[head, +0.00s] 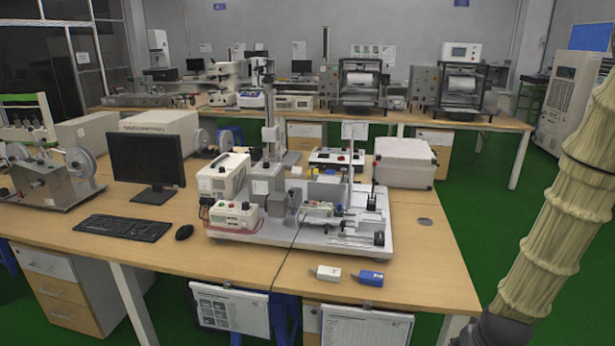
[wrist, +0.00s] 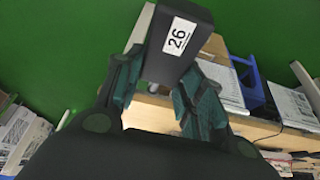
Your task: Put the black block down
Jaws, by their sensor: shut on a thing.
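The black block (wrist: 195,17) has a white label with the number 26 and shows at the top middle of the wrist view. My gripper (wrist: 160,85) is shut on it, with a dark finger with teal pads on either side. The block is held up in the air, with green floor and part of a wooden table behind it. In the head view the gripper and the block are not in view; only my arm shows at the right edge.
The wooden table (head: 420,270) carries a test rig (head: 290,215), a monitor (head: 147,160) and a keyboard (head: 122,228). The table's front right corner is bare.

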